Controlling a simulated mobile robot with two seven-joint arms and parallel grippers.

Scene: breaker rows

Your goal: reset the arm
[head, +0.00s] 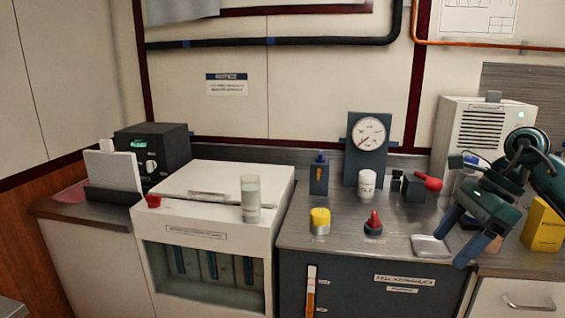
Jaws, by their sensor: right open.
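My right gripper (460,238) comes in from the right, dark green with blue-grey fingers. Its fingers are spread apart with nothing between them. It hangs over the right part of the grey metal counter (342,238), close to a small flat clear tray (430,247). I cannot tell how high the fingertips are above the surface. My right arm hides part of the white vented box (479,128) behind it. My left gripper is out of view.
A yellow-capped jar (320,221), red-handled knob (373,224), white bottle (367,185) and dial gauge (369,134) stand on the counter. A black valve with a red handle (430,183) and a yellow box (543,226) are near my arm. A glass cylinder (250,198) stands left.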

